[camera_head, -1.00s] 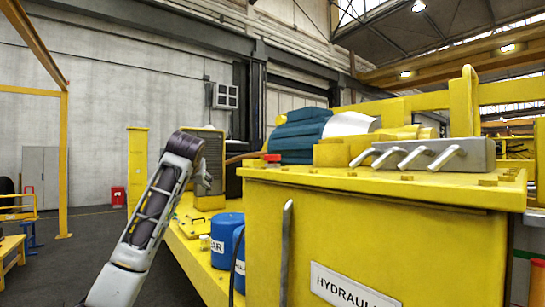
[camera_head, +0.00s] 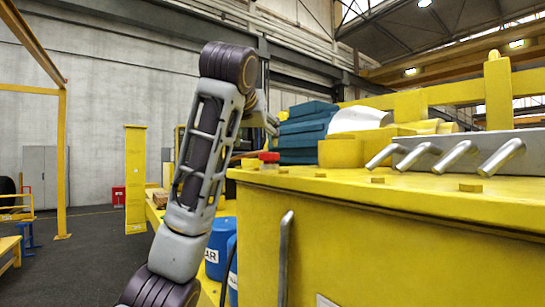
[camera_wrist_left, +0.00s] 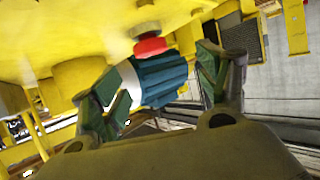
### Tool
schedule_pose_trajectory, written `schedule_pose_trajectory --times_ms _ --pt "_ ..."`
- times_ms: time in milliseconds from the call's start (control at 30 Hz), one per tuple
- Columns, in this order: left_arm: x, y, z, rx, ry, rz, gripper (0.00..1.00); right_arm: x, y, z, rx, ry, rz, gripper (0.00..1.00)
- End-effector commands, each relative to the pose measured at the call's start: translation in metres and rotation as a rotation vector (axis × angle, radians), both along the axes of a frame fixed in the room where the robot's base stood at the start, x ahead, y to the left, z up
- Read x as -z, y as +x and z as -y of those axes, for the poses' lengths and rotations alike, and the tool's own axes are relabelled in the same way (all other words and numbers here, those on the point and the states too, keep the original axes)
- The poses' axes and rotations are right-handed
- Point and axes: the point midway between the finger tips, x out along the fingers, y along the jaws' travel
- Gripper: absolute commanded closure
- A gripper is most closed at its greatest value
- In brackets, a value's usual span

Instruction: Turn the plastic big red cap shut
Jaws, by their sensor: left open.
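The red cap (camera_head: 268,157) sits near the left corner of the yellow tank's top (camera_head: 360,184) in the head view. It also shows in the left wrist view (camera_wrist_left: 150,47), where the picture is turned over, on a small grey neck. My left gripper (camera_head: 272,124) is above the cap and apart from it, partly hidden behind its own wrist. In the left wrist view my left gripper (camera_wrist_left: 162,76) has its green-padded fingers spread wide, with nothing between the pads. The cap appears beyond the fingers, between their directions. My right gripper is not in view.
A teal motor (camera_head: 303,135) stands behind the cap. A yellow block (camera_head: 341,153) and a grey valve block with slanted levers (camera_head: 440,151) are to its right. Blue drums (camera_head: 219,250) stand left of the tank. Free floor lies at the left.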

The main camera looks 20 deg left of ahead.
Motion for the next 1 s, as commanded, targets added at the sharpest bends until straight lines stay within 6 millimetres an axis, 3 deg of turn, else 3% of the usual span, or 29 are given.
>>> schedule_pose_trajectory --times_ms 233,533,767,1000 --pt "-0.003 -0.004 0.017 0.027 0.001 0.004 0.25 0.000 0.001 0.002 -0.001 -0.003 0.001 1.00" --pt "-0.002 -0.004 0.016 0.027 0.001 0.004 0.25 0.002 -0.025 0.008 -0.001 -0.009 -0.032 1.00" --pt "0.000 0.003 0.015 0.026 0.001 0.003 0.25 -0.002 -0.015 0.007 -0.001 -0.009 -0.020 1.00" --pt "0.009 0.025 0.012 0.025 0.001 0.001 0.25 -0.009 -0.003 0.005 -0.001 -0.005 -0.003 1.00"
